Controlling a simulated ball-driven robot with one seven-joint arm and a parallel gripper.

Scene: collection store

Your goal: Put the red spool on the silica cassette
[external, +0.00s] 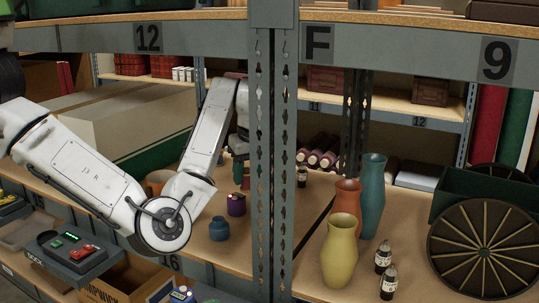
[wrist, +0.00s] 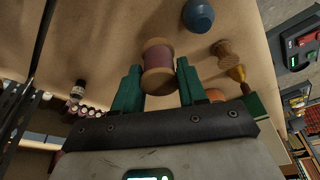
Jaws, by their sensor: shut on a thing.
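The spool (wrist: 158,55), with dull red-purple thread and pale wooden ends, sits between the fingertips of my gripper (wrist: 160,70) in the wrist view. The green fingers are closed on its two sides. In the external view my gripper (external: 241,172) points down over the shelf board, partly hidden by the arm and the grey post. A small purple thing (external: 236,205) shows just below it; I cannot tell whether this is the spool. I cannot pick out the silica cassette with certainty in either view.
A blue round pot (external: 219,228) stands near my gripper; it also shows in the wrist view (wrist: 198,15). A bare wooden spool (wrist: 227,53) lies nearby. The perforated post (external: 271,150) divides the bays. Vases (external: 339,250) and small bottles (external: 388,281) stand right of it.

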